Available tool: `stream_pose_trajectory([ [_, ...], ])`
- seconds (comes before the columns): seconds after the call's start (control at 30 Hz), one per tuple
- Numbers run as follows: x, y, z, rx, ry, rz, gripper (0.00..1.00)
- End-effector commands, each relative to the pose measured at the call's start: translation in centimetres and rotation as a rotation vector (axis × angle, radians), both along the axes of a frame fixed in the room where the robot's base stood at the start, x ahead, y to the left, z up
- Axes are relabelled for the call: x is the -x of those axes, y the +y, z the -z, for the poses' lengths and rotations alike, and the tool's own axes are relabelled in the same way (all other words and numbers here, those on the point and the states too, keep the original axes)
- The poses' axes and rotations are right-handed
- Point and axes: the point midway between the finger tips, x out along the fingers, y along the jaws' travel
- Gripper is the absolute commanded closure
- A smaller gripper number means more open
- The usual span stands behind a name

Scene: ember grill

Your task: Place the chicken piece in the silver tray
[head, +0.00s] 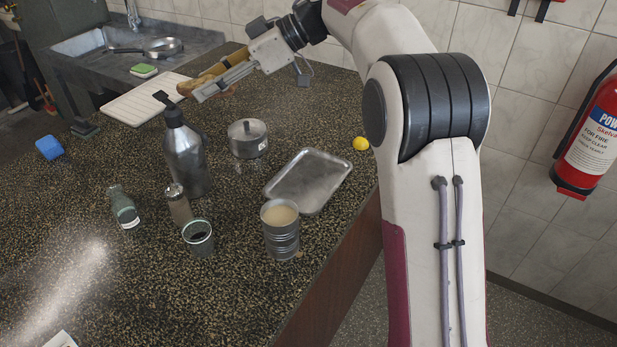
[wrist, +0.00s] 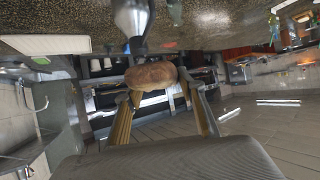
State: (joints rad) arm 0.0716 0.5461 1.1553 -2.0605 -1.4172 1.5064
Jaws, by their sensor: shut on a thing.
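My gripper (head: 205,85) is shut on the brown chicken piece (wrist: 150,76), which shows clearly between the fingers in the wrist view. In the head view the chicken piece (head: 189,86) is partly hidden by a finger. The gripper holds it at the back of the counter, in front of the white ribbed board as I look at it. The silver tray (head: 309,176) lies flat and empty on the counter, to the right of and nearer than the gripper.
A can (head: 281,236) stands at the tray's near edge. A yellow lemon (head: 361,143) lies right of it. A ribbed board (head: 135,108) lies at the back left.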

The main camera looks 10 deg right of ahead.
Motion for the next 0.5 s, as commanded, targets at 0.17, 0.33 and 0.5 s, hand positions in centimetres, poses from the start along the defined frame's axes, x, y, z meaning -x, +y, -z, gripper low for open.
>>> stream_pose_trajectory([
  [0.17, -0.8, -5.5, 0.0, 0.000, 0.000, 0.090, 0.86],
  [0.33, -1.1, -10.5, 0.0, 0.000, 0.001, 0.171, 0.86],
  [0.5, -1.0, -14.8, 0.1, 0.001, 0.000, 0.242, 0.86],
])
